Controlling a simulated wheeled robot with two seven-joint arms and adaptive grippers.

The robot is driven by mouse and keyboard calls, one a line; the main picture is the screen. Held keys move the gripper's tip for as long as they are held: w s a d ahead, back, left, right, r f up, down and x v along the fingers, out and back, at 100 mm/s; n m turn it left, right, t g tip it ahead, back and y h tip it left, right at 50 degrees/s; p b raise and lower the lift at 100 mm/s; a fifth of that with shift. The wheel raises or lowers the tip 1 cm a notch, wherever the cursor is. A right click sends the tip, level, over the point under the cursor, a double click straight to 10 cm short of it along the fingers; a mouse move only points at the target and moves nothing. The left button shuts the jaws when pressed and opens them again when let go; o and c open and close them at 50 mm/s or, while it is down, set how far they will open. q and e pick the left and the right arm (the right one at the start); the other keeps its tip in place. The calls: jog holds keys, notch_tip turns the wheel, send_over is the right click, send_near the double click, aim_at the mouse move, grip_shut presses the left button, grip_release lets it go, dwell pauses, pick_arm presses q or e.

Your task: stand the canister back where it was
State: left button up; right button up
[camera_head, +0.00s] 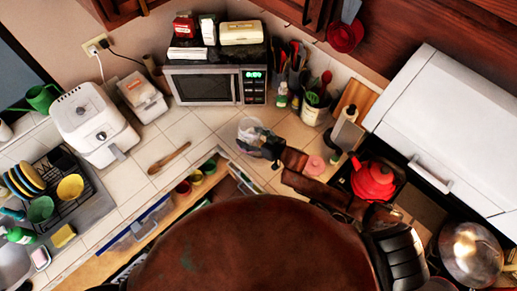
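A small translucent, whitish canister (249,127) stands on the tiled counter in front of the microwave, near the inner corner. It looks roughly upright. My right gripper (261,142), dark grey, reaches in from the lower right and is at the canister's near right side. Its fingers overlap the canister's lower part in this view. The fingers are too small and dark to tell whether they are closed on it or only beside it. My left gripper is out of view.
A microwave (215,84) stands behind. A pink round item (315,166), a red kettle (373,180) and a paper-towel holder (346,130) are to the right. A wooden spoon (169,158) lies left on otherwise clear tiles. Cups (196,177) sit in an open drawer below.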

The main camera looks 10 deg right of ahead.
jog(key=shift+w+d+r+n+h, duration=0.35)
jog(key=shift+r+n+h, duration=0.05)
jog(key=shift+n, duration=0.4)
